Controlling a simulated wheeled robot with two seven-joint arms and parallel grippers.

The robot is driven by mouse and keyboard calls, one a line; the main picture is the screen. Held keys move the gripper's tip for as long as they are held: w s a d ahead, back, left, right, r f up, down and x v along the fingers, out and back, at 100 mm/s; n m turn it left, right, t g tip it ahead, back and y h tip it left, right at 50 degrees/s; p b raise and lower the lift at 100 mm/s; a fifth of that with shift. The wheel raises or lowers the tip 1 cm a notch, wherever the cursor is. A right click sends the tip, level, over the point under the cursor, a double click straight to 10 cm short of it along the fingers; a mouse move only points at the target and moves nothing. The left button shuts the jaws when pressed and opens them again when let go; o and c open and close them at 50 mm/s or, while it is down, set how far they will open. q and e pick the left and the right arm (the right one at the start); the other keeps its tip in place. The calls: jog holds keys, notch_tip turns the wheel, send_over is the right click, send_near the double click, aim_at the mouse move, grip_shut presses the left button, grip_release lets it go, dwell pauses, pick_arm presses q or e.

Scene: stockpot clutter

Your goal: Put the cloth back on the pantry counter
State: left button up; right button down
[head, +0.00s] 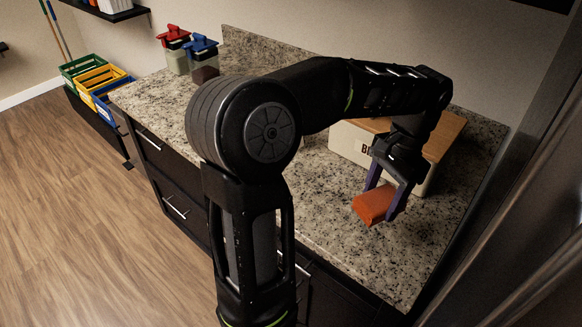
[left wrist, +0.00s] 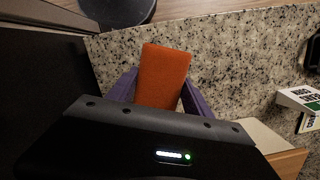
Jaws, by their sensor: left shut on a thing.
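The cloth (head: 372,206) is an orange, folded, block-like piece. It also shows in the left wrist view (left wrist: 163,75). My left gripper (head: 384,203) has purple fingers and is shut on the cloth, one finger on each side. It holds the cloth over the speckled granite counter (head: 340,225), in front of the bread box. I cannot tell whether the cloth touches the counter top or is a little above it. My right gripper is not in view.
A cream bread box (head: 349,142) with a wooden lid stands at the back right, close behind my left gripper. Two jars with red (head: 173,36) and blue (head: 201,45) lids stand at the far left. Coloured crates (head: 93,79) are beyond the counter. The front counter area is clear.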

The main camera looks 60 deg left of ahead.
pick_arm(q)
jog(key=shift+f, duration=0.3)
send_over(368, 238)
jog(key=shift+w+f, duration=0.2)
jog(key=shift+f, duration=1.2)
jog(key=shift+w+f, duration=0.15)
jog(key=shift+f, duration=1.25)
jog(key=shift+f, duration=1.9)
jog(key=o, duration=1.2)
